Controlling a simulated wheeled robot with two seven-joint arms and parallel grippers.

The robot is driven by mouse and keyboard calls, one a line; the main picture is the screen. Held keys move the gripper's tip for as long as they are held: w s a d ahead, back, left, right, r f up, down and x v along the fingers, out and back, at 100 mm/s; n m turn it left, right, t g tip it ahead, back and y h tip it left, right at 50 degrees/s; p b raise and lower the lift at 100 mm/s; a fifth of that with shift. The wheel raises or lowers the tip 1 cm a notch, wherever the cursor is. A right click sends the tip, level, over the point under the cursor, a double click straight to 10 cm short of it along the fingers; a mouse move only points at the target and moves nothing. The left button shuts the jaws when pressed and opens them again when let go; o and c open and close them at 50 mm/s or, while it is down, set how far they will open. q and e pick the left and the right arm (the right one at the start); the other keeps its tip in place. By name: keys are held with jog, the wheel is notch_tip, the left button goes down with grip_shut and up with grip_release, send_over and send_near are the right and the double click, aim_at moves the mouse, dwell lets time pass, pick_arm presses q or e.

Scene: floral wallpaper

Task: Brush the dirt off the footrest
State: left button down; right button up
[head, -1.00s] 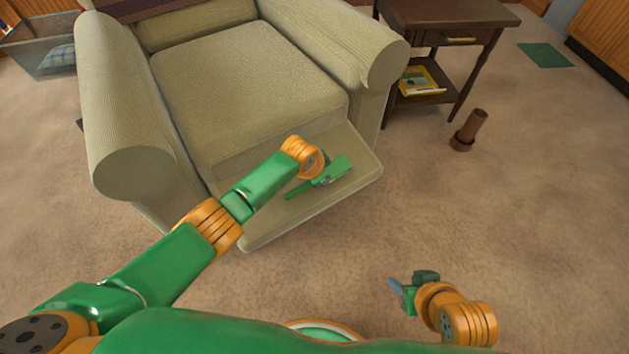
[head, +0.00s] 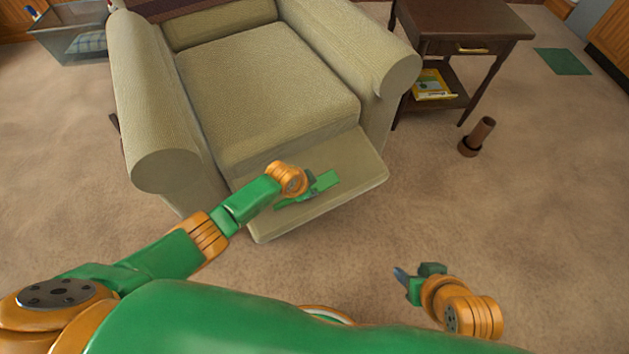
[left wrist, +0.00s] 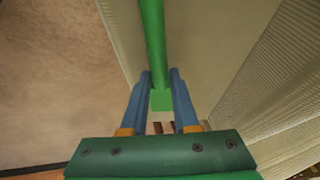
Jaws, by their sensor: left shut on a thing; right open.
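The footrest (head: 345,175) is the pale olive panel extended from the front of the armchair. It also shows in the left wrist view (left wrist: 215,50). I cannot make out dirt on it. My left gripper (head: 311,197) is over the footrest, and its blue fingers (left wrist: 160,73) are shut on a green brush (left wrist: 152,35). Only the brush's long bar shows clearly; its bristles are hidden, and I cannot tell whether it touches the footrest. My right gripper (head: 403,276) is open and empty above the carpet, to the right of and nearer than the footrest.
The armchair seat (head: 265,85) rises behind the footrest, between two thick arms. A dark side table (head: 470,22) stands at right, with a yellow book (head: 432,85) on its shelf. A brown cylindrical object (head: 478,137) is on the carpet. The carpet before the footrest is clear.

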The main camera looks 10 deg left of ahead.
aim_at(276, 205)
pick_arm(q)
jog(key=shift+s+a+r+p, duration=0.2)
jog(key=shift+s+a+p, duration=0.7)
jog(key=shift+a+p, duration=0.25)
jog(key=shift+s+a+f, duration=0.15)
jog(key=shift+s+a, duration=0.05)
jog(key=shift+s, duration=0.05)
jog(key=shift+s+a+p, duration=0.8)
jog(key=shift+a+p, duration=0.15)
jog(key=shift+a, duration=0.05)
jog(key=shift+s+a, duration=0.3)
jog(key=shift+s+a+p, duration=0.75)
jog(key=shift+s+a, duration=0.1)
jog(key=shift+a, duration=0.15)
jog(key=shift+s+a, duration=0.15)
jog(key=shift+a, duration=0.05)
